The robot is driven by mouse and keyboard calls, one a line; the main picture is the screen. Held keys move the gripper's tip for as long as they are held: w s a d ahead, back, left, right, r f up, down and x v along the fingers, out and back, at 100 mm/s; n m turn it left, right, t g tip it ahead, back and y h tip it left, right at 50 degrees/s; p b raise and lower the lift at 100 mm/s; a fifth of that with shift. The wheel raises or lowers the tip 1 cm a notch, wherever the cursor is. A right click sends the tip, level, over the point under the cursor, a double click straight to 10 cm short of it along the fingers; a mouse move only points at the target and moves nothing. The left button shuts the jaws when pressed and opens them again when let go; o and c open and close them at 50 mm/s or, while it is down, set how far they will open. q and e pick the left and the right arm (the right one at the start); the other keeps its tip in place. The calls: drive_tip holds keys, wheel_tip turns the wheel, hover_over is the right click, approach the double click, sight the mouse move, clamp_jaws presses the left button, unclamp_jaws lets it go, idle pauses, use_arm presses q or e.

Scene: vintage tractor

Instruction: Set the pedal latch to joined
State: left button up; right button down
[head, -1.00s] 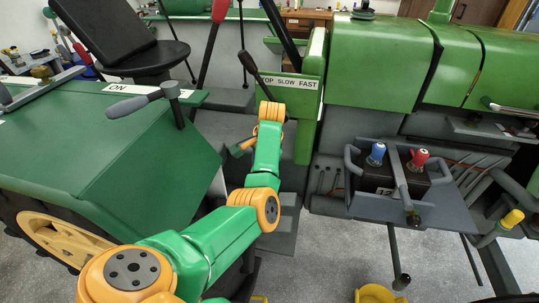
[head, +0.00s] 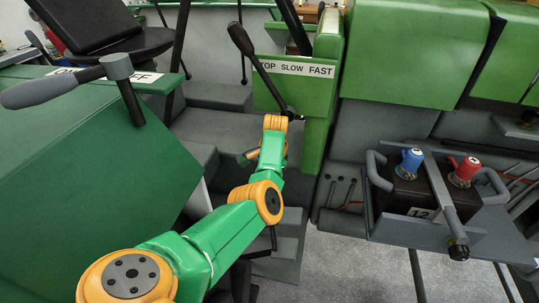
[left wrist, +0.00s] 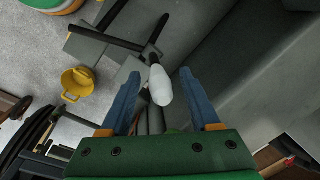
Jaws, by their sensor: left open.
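In the left wrist view my left gripper (left wrist: 159,78) is open, with one blue-grey finger on each side of a short pale-ended lever (left wrist: 160,88). The lever's dark shaft runs up and away from the pale end. Gaps show on both sides, so neither finger visibly touches it. It may be the pedal latch; I cannot tell for sure, nor which setting it is in. Dark bars and a grey plate (left wrist: 118,82) lie beside it. In the head view my left gripper (head: 247,156) is mostly hidden behind its own arm, low over the tractor's footwell. My right gripper is out of view.
A throttle lever (head: 242,42) with a STOP SLOW FAST label (head: 297,69) rises just beyond my left arm. A grey-handled lever (head: 75,82) stands on the green fender at left. A battery tray (head: 405,228) is at right. A yellow bucket (left wrist: 77,83) stands on the floor.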

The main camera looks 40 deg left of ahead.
use_arm(q)
drive_tip(key=shift+f, duration=0.55)
drive_tip(key=shift+c, duration=0.2)
clamp_jaws()
drive_tip(key=shift+a+r, duration=0.1)
drive_tip(key=shift+r, duration=0.05)
idle(0.7)
